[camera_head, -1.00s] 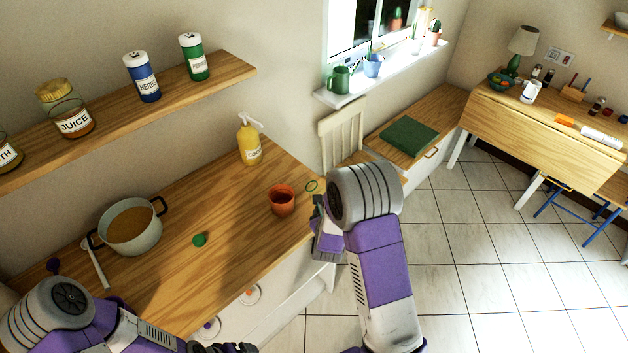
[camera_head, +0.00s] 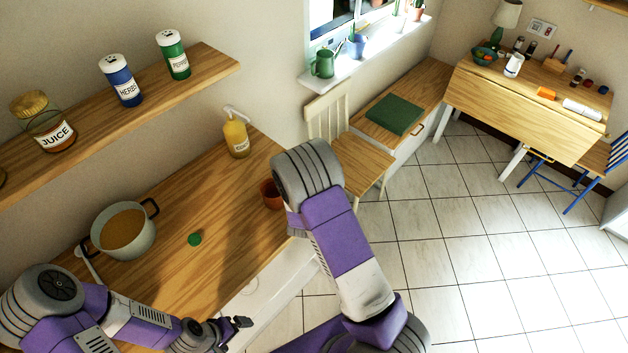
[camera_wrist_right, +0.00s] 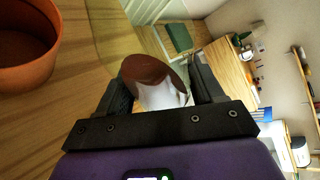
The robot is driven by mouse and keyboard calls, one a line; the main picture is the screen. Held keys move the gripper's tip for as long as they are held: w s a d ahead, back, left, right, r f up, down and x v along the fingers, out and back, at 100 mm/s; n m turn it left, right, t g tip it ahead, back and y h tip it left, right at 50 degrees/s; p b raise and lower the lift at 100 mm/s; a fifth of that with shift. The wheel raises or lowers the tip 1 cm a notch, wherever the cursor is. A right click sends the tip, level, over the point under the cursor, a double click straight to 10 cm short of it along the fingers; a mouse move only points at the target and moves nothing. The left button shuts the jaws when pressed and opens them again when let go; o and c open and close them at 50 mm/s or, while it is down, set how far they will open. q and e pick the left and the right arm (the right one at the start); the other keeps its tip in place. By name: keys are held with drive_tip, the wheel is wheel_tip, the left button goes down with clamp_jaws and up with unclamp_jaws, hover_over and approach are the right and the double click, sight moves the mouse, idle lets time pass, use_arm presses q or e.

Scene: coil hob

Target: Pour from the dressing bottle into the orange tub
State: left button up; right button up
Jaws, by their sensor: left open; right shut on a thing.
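The orange tub (camera_head: 271,196) stands upright on the wooden counter, partly covered by my right arm in the head view. It also shows at the upper left of the wrist view (camera_wrist_right: 25,50). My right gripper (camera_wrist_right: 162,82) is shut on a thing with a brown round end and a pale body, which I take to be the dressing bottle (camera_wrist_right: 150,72). It is beside the tub, apart from it in the picture. In the head view that gripper and its load are hidden behind my arm. My left gripper (camera_head: 240,324) is open and empty near the counter's front edge.
A shelf with jars (camera_head: 90,125) hangs above. A chair (camera_head: 360,160) is past the counter's end.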

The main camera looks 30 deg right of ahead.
wheel_tip(320, 180, up, 3)
drive_tip(key=n+h+p, duration=0.2)
drive_tip(key=shift+d+f+p, duration=0.15)
drive_tip(key=shift+f+p, duration=0.05)
drive_tip(key=shift+p, duration=0.2)
wheel_tip(320, 180, up, 2)
drive_tip(key=shift+s+d+n+g+h+p, duration=0.15)
drive_tip(key=shift+n+g+h+p, duration=0.15)
drive_tip(key=shift+n+h+p, duration=0.6)
drive_tip(key=shift+f+y+b, duration=0.15)
drive_tip(key=shift+y+b, duration=0.15)
drive_tip(key=shift+b, duration=0.05)
drive_tip(key=shift+p, duration=0.3)
drive_tip(key=shift+r+n+h+p, duration=0.4)
drive_tip(key=shift+r+n+p, duration=0.3)
drive_tip(key=shift+r+p, duration=0.2)
